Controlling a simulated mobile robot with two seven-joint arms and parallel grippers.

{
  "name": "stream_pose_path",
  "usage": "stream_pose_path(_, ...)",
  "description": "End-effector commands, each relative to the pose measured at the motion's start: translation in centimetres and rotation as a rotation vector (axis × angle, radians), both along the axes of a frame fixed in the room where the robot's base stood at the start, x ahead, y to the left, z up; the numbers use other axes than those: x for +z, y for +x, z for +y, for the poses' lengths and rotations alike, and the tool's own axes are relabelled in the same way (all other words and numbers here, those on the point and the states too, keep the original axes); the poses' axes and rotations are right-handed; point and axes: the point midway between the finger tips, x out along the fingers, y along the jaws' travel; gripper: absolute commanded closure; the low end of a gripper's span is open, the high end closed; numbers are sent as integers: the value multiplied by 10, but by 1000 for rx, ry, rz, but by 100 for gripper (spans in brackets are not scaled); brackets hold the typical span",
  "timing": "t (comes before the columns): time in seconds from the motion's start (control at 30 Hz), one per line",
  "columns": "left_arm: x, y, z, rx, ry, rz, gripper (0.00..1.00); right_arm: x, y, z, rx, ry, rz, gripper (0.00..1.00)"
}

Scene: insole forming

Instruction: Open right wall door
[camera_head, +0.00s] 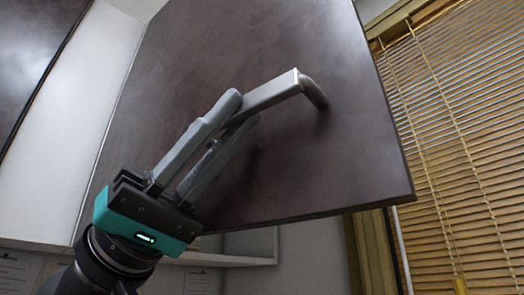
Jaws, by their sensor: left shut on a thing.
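The right wall door (330,160) is a dark brown cabinet door that fills the middle of the head view. It stands swung out from the cabinet, and part of the cabinet's pale inside shows beneath its lower edge. A grey metal bar handle (275,92) is fixed on its face. My left gripper (238,108) reaches up from the lower left, with its two grey fingers shut on the lower end of the handle. The end of the handle between the fingers is hidden. My right gripper is not in view.
A white cabinet side (72,120) and another dark door (30,55) are at the left. A window with wooden blinds (460,130) is at the right, close to the door's free edge. Papers (20,270) hang below the cabinet at the lower left.

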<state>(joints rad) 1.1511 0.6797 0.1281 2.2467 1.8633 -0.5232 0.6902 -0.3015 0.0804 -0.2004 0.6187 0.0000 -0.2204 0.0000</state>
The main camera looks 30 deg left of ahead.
Motion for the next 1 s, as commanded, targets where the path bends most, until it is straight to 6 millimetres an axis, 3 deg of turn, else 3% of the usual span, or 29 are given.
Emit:
stream_pose_path(0.5, 1, -8, 4, -16, -1, 0, 100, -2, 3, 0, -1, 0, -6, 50)
stream_pose_path(0.53, 1, -8, 4, -16, -1, 0, 84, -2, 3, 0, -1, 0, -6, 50)
stream_pose_path(0.63, 1, -8, 4, -15, -2, 0, 73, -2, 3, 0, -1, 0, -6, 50)
stream_pose_path(1.0, 1, -8, 4, -15, -2, -1, 73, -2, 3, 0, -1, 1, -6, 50)
